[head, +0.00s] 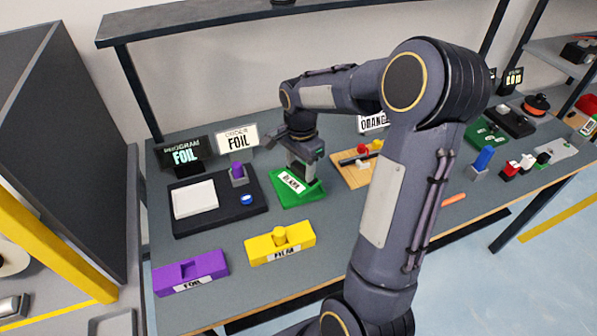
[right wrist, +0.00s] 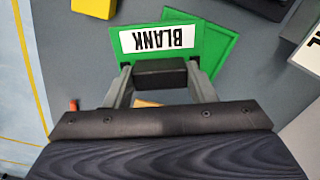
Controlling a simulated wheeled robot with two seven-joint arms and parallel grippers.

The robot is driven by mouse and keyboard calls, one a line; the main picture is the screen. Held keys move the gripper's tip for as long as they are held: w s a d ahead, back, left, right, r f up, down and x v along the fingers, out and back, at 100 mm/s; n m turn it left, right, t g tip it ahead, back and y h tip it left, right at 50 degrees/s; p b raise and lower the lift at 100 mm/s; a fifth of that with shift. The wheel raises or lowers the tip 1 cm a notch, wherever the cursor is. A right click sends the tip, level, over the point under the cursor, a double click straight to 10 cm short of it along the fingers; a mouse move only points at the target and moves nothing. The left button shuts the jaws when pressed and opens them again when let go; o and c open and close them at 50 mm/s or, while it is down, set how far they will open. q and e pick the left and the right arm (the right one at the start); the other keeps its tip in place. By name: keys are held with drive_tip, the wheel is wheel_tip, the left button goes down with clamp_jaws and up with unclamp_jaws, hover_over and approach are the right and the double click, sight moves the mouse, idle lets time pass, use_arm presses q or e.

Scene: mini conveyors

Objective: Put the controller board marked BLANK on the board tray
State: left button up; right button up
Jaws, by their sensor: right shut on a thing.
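The green controller board (head: 313,190) carries a white label reading BLANK. My right gripper (head: 303,172) is shut on it. In the right wrist view the two fingers (right wrist: 160,72) close on a black block on the board (right wrist: 200,58). A green tray-like piece with a raised rim (head: 283,202) lies on the bench below and partly behind the board; it also shows in the right wrist view (right wrist: 229,32). The board overlaps it at an angle; I cannot tell whether they touch. My left gripper is out of view.
A black tray (head: 185,225) with a white pad and a purple-topped part stands left. Yellow (head: 262,252) and purple (head: 170,277) labelled blocks lie in front. A wooden board (head: 345,176) with small parts is to the right. Signs stand behind.

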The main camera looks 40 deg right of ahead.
drive_tip(key=w+d+f, duration=0.1)
drive_tip(key=w+f, duration=0.1)
drive_tip(key=w+d+f+p, duration=0.1)
drive_tip(key=f, duration=0.1)
drive_tip(key=w+d+f, duration=0.2)
drive_tip(key=shift+w+f, duration=0.3)
drive_tip(key=shift+f, duration=0.1)
wheel_tip(320, 180, down, 3)
drive_tip(key=shift+f+p, duration=0.1)
drive_tip(key=shift+p, duration=0.2)
drive_tip(key=shift+f, duration=0.2)
drive_tip(key=o, duration=1)
drive_tip(key=shift+r, duration=0.1)
drive_tip(key=shift+r, duration=0.1)
